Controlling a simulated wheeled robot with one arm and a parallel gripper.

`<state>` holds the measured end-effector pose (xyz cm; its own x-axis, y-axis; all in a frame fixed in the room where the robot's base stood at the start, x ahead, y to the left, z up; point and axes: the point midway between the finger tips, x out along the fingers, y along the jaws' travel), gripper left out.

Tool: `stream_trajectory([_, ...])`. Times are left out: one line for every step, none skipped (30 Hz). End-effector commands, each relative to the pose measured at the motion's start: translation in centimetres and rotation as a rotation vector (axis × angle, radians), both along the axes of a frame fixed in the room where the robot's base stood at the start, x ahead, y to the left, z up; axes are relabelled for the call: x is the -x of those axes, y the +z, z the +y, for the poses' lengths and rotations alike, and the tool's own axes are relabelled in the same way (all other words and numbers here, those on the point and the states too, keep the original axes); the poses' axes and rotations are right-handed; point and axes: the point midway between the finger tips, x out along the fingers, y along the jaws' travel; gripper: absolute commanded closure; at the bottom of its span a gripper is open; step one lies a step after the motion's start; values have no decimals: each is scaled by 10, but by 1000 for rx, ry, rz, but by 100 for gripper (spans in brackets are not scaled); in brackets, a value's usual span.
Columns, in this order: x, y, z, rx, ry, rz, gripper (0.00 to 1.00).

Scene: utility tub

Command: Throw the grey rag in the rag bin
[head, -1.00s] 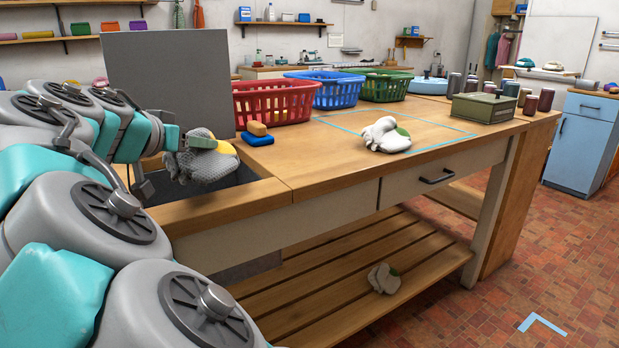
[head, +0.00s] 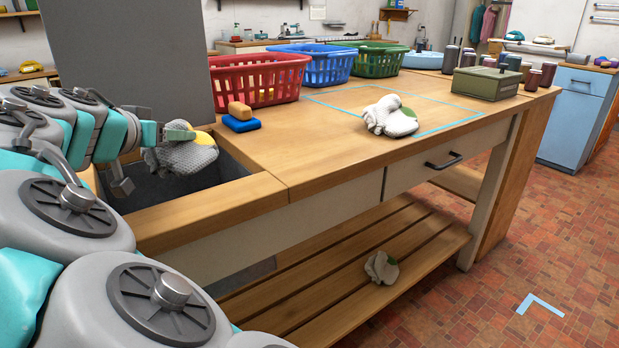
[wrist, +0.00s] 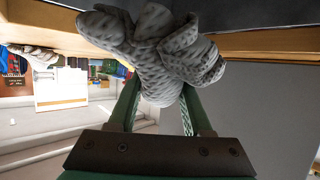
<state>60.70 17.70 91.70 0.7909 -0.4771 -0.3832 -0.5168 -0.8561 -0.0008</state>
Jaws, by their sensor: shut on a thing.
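The grey rag (head: 188,158) is a crumpled, textured cloth with a yellow patch showing at its top in the head view. My gripper (head: 172,135) is shut on it and holds it at the sunken grey tub at the left end of the bench. In the wrist view the rag (wrist: 150,50) bunches over the tips of my green gripper fingers (wrist: 163,95) and hides them. No container is clearly marked as the rag bin; red (head: 262,82), blue (head: 315,65) and green (head: 368,60) baskets stand along the back of the bench.
The tub (head: 165,190) has a wooden rim (head: 215,212). A grey upright panel (head: 125,55) stands behind it. A sponge and blue block (head: 241,124) sit at its corner. A whitish cloth (head: 390,116) lies on the bench, another (head: 381,268) on the lower shelf.

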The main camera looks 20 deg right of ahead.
Motion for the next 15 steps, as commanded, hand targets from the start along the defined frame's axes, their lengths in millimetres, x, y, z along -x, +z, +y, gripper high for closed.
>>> stream_trajectory([0, -7, 0, 2, -1, 2, 100])
stream_trajectory([0, -10, -1, 2, -1, 2, 100])
stream_trajectory([0, -13, -1, 2, -1, 2, 100])
stream_trajectory([0, -14, -1, 2, -1, 2, 100])
stream_trajectory([1, -15, -1, 1, -1, 2, 100])
stream_trajectory([1, -16, -1, 1, -1, 2, 100])
stream_trajectory([1, -17, 0, 1, -1, 1, 100])
stream_trajectory([0, -17, -1, 1, -1, 1, 100])
stream_trajectory([0, -17, 0, 1, -2, 0, 100])
stream_trajectory([0, -17, 0, 1, -2, 0, 100])
stream_trajectory([0, -16, 0, 1, -2, 0, 100])
stream_trajectory([0, -16, 0, 1, -2, 0, 100])
stream_trajectory([0, -16, 0, 1, -1, 1, 100])
stream_trajectory([0, -16, 0, 1, -2, 0, 48])
stream_trajectory([0, -16, 0, 1, -2, 0, 44])
